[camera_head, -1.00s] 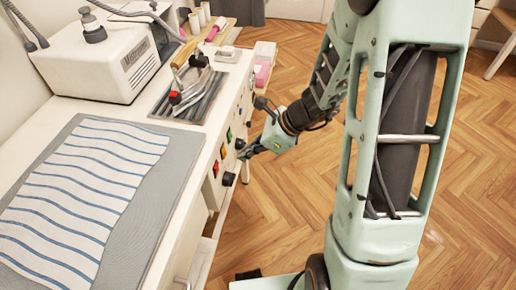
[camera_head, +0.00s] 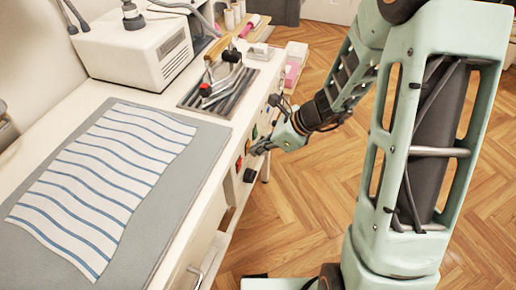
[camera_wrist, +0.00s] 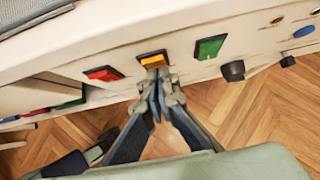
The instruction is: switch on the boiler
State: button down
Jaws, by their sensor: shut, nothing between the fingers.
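The boiler is most likely the white box-shaped unit (camera_head: 130,48) at the back of the table, with a hose on top. The table's front panel carries a red switch (camera_wrist: 103,74), an orange switch (camera_wrist: 153,60) and a green switch (camera_wrist: 209,47), seen in the wrist view. My gripper (camera_wrist: 163,88) is shut and empty, its fingertips at the lower edge of the orange switch and covering part of it. I cannot tell whether they touch it. In the head view my gripper (camera_head: 254,150) is at the panel.
Black knobs (camera_wrist: 233,71) sit right of and below the green switch. A striped cloth (camera_head: 110,180) lies on a grey mat (camera_head: 193,135). A tray of tools (camera_head: 190,97) stands near the table's front edge. Open wooden floor (camera_head: 290,215) lies in front.

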jog(key=shift+r, duration=0.15)
jog(key=shift+a+r+p, duration=0.1)
jog(key=shift+r+p, duration=0.65)
